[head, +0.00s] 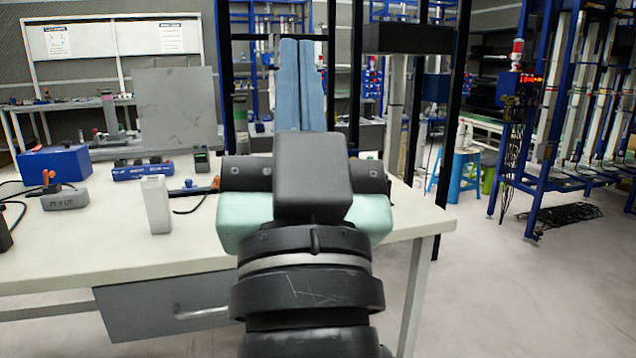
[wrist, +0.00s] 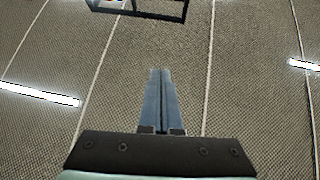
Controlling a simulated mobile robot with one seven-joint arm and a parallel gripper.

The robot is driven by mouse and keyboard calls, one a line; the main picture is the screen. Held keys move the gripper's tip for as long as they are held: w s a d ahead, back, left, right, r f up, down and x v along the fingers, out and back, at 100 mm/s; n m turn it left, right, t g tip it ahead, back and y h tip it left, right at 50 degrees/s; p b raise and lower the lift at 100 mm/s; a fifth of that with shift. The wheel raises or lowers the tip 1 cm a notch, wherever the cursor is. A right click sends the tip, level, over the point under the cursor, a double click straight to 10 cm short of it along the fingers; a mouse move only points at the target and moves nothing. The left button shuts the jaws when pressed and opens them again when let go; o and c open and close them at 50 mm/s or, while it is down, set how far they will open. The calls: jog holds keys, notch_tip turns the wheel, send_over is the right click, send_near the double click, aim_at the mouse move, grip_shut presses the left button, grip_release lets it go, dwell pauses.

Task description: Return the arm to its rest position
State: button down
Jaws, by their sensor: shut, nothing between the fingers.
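My gripper (head: 300,84) shows in the head view at the end of my black arm, raised above the white table and pointing up. Its two long blue-grey fingers stand side by side, closed together, with nothing between them. In the wrist view, my gripper (wrist: 161,74) also shows its fingers together and empty. The wrist view looks toward the ceiling. My arm hides part of the table behind it.
The white table (head: 100,250) holds a white block (head: 157,204), a grey device (head: 65,198), a blue box (head: 57,165) and a blue power strip (head: 143,170). Blue racks (head: 570,110) stand at the right. The floor (head: 530,290) at the front right is clear.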

jog(key=s+d+r+t+h, duration=0.1)
jog(key=s+d+r+h, duration=0.1)
jog(key=s+r, duration=0.25)
notch_tip(320, 180, up, 34)
jog(key=p, duration=3.5)
jog(key=shift+a+f, duration=0.15)
jog(key=shift+a, duration=0.2)
